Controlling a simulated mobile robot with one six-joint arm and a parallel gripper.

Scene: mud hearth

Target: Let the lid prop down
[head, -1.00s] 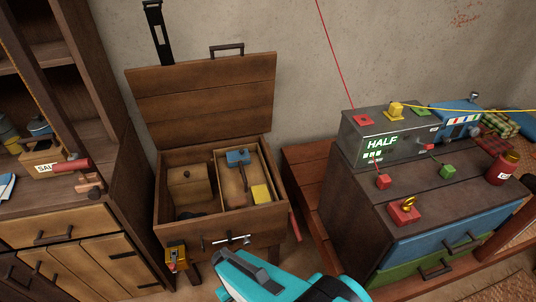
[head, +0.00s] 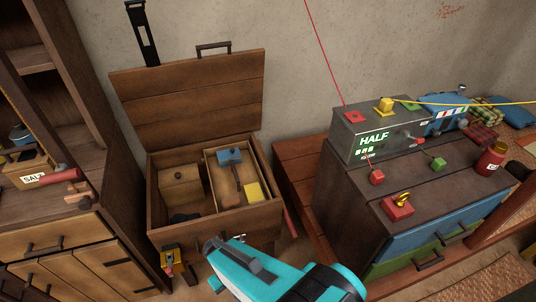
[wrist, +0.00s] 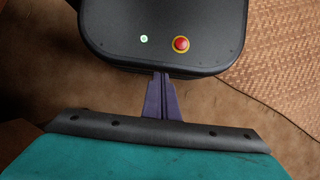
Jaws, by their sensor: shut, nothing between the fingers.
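The wooden chest (head: 214,222) stands open in the head view. Its plank lid (head: 190,100) leans up against the wall, with a dark handle (head: 214,48) on its top edge. A black slotted bar (head: 143,35) stands upright at the lid's upper left; it may be the lid prop, but I cannot tell how it is joined. My gripper (wrist: 161,76) shows in the wrist view with its fingers together and empty, over the floor beside my dark base. In the head view my teal arm crosses before the chest, and its fingertips cannot be made out.
Inside the chest are a small box (head: 182,185), a blue-headed tool (head: 230,157) and a yellow block (head: 253,192). A shelf unit (head: 72,100) stands close on the left. A dark cabinet (head: 350,200) with a grey HALF box (head: 375,140) stands on the right.

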